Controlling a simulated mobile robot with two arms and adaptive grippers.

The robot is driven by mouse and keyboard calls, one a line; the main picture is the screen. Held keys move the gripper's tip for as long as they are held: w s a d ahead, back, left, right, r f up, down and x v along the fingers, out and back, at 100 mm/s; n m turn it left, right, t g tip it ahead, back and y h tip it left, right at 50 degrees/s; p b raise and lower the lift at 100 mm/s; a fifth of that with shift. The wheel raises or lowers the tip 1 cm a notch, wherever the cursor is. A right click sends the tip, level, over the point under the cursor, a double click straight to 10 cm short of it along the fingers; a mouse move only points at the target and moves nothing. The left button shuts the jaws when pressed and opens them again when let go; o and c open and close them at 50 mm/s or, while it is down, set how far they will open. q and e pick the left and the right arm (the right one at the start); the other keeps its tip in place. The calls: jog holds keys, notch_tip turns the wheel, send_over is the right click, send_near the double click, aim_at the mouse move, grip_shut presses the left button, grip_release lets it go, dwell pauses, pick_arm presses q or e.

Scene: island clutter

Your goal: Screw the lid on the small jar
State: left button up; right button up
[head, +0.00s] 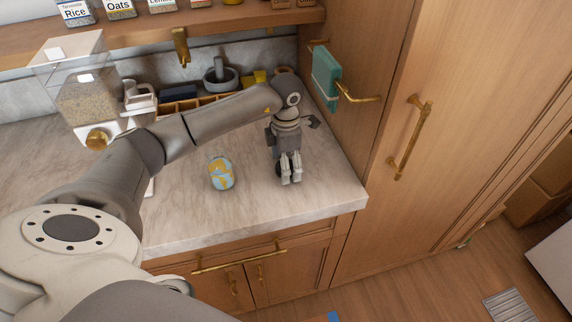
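My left arm comes in from the left and its gripper (290,181) points down just above or at the countertop near the right end. Its two pale fingers are close together; whether they are shut on something cannot be told. A small dark rounded thing (278,170) shows partly behind the fingers, mostly hidden; I cannot tell whether it is the lid or the jar. A small light blue and yellow rounded object (221,173) stands on the counter left of the gripper, apart from it. I cannot tell whether it is the jar. My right gripper is not in view.
The marble counter (215,222) is clear in front. Behind my arm are a grain dispenser (88,103), a wooden organizer (178,107) and a mortar (219,80). A teal towel (326,75) hangs on the tall cabinet at the right.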

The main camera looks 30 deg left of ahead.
pick_arm(q)
jog(key=shift+c, duration=0.4)
jog(key=c, duration=0.7)
jog(key=shift+c, duration=0.2)
jog(key=shift+r, duration=0.15)
jog(key=shift+r, duration=0.3)
jog(key=r+p, duration=0.3)
jog(key=shift+s+d+r, duration=0.15)
jog(key=shift+d+r, duration=0.15)
jog(key=s+d+r+p, duration=0.6)
jog(key=d+r, duration=0.2)
jog(key=d, duration=0.4)
jog(key=shift+r, duration=0.25)
